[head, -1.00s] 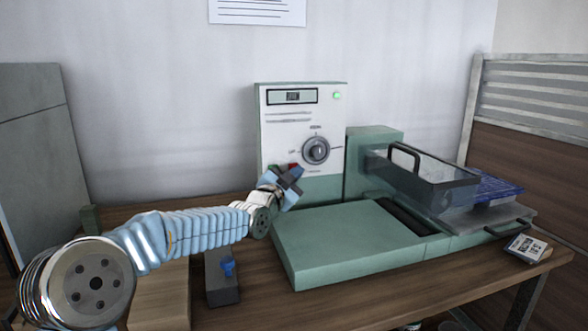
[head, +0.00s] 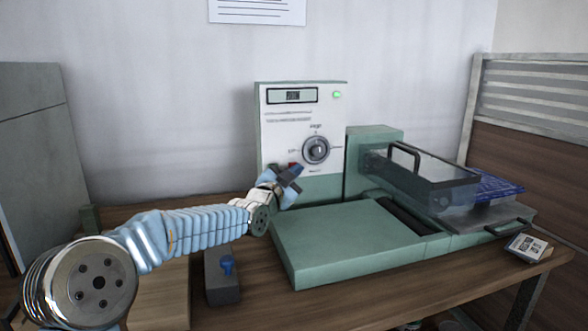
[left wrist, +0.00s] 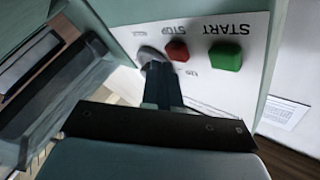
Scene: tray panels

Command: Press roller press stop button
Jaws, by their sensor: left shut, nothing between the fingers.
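The roller press control panel (head: 276,140) is the white front of a green box at the back of the table. The red stop button (left wrist: 177,50) shows clearly in the left wrist view, under the printed word STOP, beside the green start button (left wrist: 226,55). In the head view only a bit of the red button (head: 292,166) shows behind my gripper. My left gripper (head: 297,170) is shut and empty in front of the panel's lower part. Its fingers (left wrist: 161,85) point toward the panel near the red button; I cannot tell whether they touch. My right gripper is not in view.
A round dial (head: 316,149) sits just above and right of my gripper. The flat green press bed (head: 345,245) lies below, with a clear cover (head: 430,185) at right. A grey block with a blue knob (head: 226,268) stands beside my left arm.

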